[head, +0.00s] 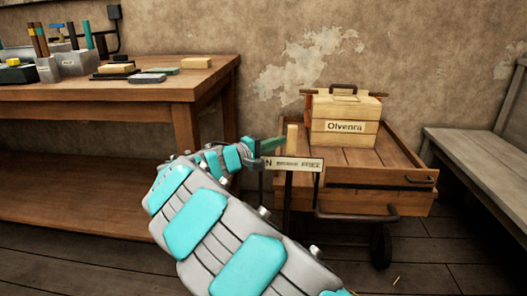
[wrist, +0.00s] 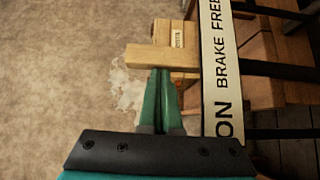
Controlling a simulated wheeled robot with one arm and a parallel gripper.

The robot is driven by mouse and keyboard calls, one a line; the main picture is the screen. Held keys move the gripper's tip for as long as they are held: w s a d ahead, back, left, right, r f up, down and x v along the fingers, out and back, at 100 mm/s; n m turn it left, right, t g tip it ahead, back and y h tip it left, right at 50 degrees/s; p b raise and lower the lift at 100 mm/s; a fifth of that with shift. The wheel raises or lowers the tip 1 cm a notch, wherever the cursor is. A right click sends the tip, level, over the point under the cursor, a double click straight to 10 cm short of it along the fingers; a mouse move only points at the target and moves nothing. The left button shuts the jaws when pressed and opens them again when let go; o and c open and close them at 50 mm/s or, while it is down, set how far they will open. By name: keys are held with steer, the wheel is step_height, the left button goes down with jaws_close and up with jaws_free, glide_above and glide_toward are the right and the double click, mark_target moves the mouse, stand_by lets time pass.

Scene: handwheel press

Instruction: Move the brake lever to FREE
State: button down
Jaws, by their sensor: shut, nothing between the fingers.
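The brake lever (head: 291,137) is a pale wooden bar standing upright above the label plate. It also shows in the wrist view (wrist: 150,57), lying across the picture in front of my fingertips. The white label plate (head: 308,164) reads ON, BRAKE, FREE, with FREE at the right end; it also shows in the wrist view (wrist: 221,75). In the head view the lever stands above the word BRAKE, between both ends. My gripper (head: 282,143) is shut and empty, its green fingers (wrist: 161,75) pointing at the lever's ON-facing side. I cannot tell whether they touch.
A wooden cart (head: 370,205) stands behind the plate, carrying a wooden case (head: 345,108) labelled Olvenra. A workbench (head: 150,88) with blocks and tools is on the left. A bench (head: 480,150) is on the right. Wall space above the lever is clear.

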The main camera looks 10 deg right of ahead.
mark_target(293, 138)
steer(key=s+d+m+y+b, duration=0.2)
steer(key=d, duration=0.5)
steer(key=shift+s+d+f+g+b, duration=0.15)
steer(key=shift+s+d+g+b, duration=0.15)
steer(key=shift+g, duration=0.1)
steer(key=shift+s+d, duration=0.1)
steer(key=a, duration=0.1)
steer(key=w+a+r, duration=0.1)
steer(key=a, duration=0.2)
steer(key=shift+w+r+p, duration=0.3)
steer(key=shift+p, duration=0.1)
steer(key=v, duration=1)
steer(key=shift+a+f, duration=0.15)
steer(key=shift+a, duration=0.15)
